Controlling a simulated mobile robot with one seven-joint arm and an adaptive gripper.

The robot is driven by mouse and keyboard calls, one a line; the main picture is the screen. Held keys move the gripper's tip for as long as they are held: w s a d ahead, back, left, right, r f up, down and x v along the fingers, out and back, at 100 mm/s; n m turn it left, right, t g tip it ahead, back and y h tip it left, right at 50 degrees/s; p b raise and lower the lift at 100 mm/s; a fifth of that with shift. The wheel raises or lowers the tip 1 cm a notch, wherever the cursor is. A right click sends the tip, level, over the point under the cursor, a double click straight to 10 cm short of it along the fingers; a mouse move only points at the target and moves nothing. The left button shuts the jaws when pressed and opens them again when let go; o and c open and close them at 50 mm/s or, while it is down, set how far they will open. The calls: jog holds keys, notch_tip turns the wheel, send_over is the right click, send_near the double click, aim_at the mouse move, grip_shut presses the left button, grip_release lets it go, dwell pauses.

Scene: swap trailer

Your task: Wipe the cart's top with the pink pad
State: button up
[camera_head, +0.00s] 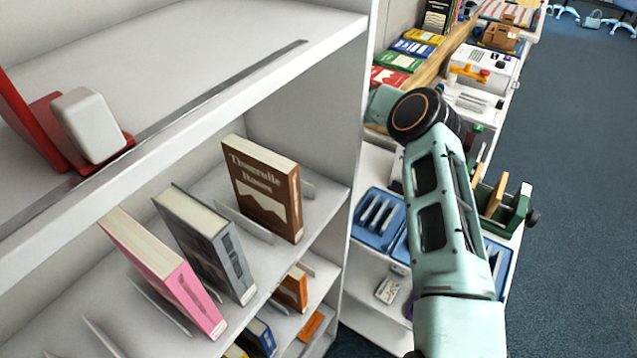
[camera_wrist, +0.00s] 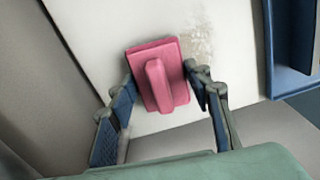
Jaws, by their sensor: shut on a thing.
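In the wrist view, the pink pad (camera_wrist: 177,58) with its raised grip bar lies over a white surface, which looks like the cart's top (camera_wrist: 90,20). My gripper (camera_wrist: 160,82) has a finger on each side of the pad and is shut on it. The pad looks flat against the surface, but I cannot tell for sure whether it touches. A brownish speckled smudge (camera_wrist: 198,38) shows on the white surface just right of the pad's upper edge. In the head view, my gripper and the pad are hidden.
A blue tray (camera_wrist: 290,55) stands at the right of the wrist view. The head view shows a white bookshelf (camera_head: 330,150) at left, blue trays (camera_head: 376,222) and a green box (camera_head: 510,215) near my arm. Blue floor (camera_head: 580,200) lies open at right.

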jog(key=shift+f, duration=0.3)
jog(key=shift+d, duration=0.1)
